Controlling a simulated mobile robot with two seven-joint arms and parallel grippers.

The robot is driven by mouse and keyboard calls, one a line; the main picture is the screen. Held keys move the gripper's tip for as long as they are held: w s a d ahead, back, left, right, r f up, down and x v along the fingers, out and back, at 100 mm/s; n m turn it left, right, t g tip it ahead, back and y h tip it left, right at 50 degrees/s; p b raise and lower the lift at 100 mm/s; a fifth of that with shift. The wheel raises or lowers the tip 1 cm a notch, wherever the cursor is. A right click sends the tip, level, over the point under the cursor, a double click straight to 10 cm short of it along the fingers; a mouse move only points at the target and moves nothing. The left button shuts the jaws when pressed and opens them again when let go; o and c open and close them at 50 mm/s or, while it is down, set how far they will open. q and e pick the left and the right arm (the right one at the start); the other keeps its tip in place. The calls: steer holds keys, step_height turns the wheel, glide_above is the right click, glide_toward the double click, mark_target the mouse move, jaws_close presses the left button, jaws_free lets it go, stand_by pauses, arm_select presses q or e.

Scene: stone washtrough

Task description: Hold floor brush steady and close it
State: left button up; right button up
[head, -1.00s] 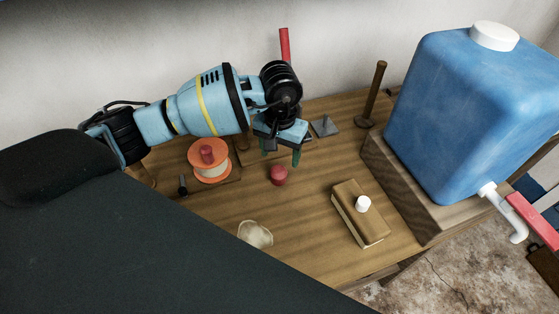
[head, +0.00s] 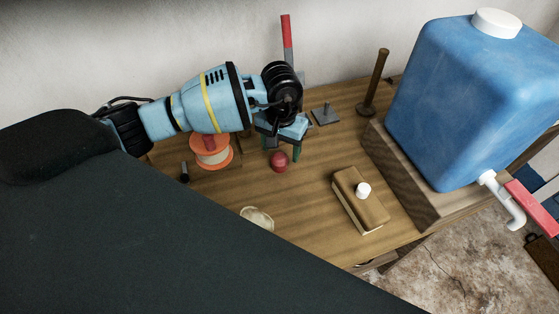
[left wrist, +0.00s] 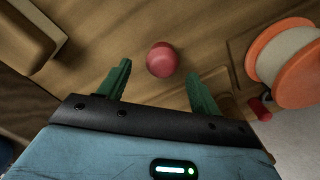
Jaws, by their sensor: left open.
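The floor brush (head: 367,205) is a brown wooden block with pale sides and a white cap (head: 363,190) on its top. It lies on the wooden table, right of and nearer than my left gripper (head: 282,150). That gripper is open and empty, with green fingers pointing down close to a small red ball (head: 279,162). In the left wrist view, the ball (left wrist: 162,60) shows just beyond the gap between the fingertips (left wrist: 158,76). A tan block at that view's upper left looks like the brush (left wrist: 22,38). My right gripper is not in view.
An orange-rimmed spool (head: 212,152) stands left of the gripper. A blue canister (head: 450,100) with a white tap fills the right. A wooden post (head: 375,80) and a grey plate (head: 325,115) stand behind. A pale crumpled piece (head: 257,218) lies in front.

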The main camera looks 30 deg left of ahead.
mark_target(280, 157)
arm_select(q)
step_height(280, 157, down, 4)
steer(key=shift+a+f, duration=0.15)
steer(key=shift+f, duration=0.3)
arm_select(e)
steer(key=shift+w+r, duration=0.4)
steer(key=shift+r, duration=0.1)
arm_select(q)
steer(key=c, duration=1)
steer(key=shift+c, duration=0.2)
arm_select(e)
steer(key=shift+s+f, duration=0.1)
arm_select(q)
steer(key=shift+r, duration=0.1)
